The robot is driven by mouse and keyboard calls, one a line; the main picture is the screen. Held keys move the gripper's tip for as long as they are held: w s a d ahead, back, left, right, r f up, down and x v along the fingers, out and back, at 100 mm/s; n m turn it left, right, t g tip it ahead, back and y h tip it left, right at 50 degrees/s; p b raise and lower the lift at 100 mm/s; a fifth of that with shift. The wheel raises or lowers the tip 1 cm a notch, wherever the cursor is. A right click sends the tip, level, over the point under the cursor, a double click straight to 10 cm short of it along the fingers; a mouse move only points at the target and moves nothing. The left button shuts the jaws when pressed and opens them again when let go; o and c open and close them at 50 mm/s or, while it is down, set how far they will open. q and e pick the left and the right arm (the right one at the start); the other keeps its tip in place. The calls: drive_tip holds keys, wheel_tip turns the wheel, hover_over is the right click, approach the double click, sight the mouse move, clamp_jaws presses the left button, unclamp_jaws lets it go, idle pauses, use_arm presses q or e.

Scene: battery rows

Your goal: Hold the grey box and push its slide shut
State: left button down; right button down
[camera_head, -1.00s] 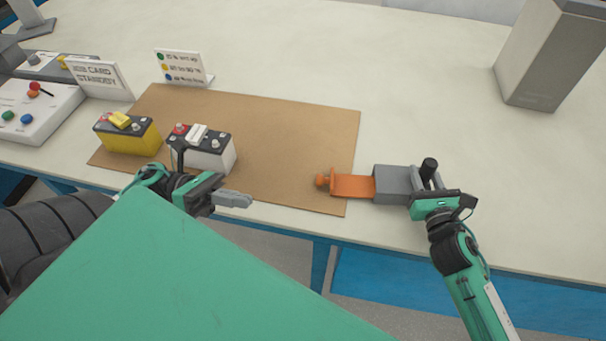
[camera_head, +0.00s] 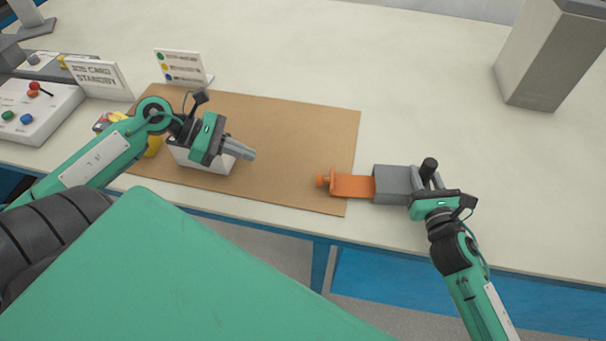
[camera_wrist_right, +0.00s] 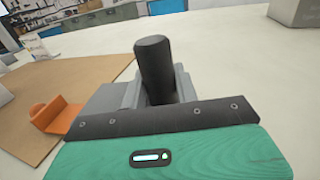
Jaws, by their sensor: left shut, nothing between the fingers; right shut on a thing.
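The grey box (camera_head: 392,184) lies on the table at the right edge of the brown mat. Its orange slide (camera_head: 354,186) sticks out of its left side, with an orange knob (camera_head: 322,181) at the end. My right gripper (camera_head: 428,188) is shut on the grey box at its right part, beside a black upright post (camera_head: 429,168). In the right wrist view the box (camera_wrist_right: 112,98) and the orange slide (camera_wrist_right: 60,115) show beyond the gripper. My left gripper (camera_head: 248,153) is shut and empty, above the mat, left of the knob and apart from it.
A brown mat (camera_head: 290,125) covers the table's middle. A white battery (camera_head: 215,165) and a yellow battery (camera_head: 154,146) are partly hidden by my left arm. Two signs and a button panel (camera_head: 35,112) stand at left. A grey block (camera_head: 550,55) stands back right.

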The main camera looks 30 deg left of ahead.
use_arm(q)
drive_tip(key=x, duration=1.5)
drive_tip(key=shift+w+d+f, duration=0.1)
drive_tip(key=shift+d, duration=0.15)
drive_tip(key=w+d, duration=0.1)
drive_tip(key=d, duration=0.1)
drive_tip(key=w+d, duration=0.1)
drive_tip(key=d, duration=0.2)
drive_tip(key=w+d, duration=0.2)
drive_tip(key=d, duration=0.1)
drive_tip(key=shift+d, duration=0.2)
drive_tip(key=shift+w+d, duration=0.1)
drive_tip(key=shift+d, duration=0.15)
use_arm(e)
drive_tip(key=shift+s+a, duration=0.1)
drive_tip(key=shift+a, duration=0.05)
use_arm(q)
wheel_tip(320, 180, up, 11)
hover_over(303, 185)
drive_tip(key=s+a, duration=0.4)
drive_tip(key=a, duration=0.3)
drive_tip(key=shift+w+d+f, duration=0.1)
drive_tip(key=shift+d+f, duration=0.15)
use_arm(e)
drive_tip(key=c, duration=1)
unclamp_jaws()
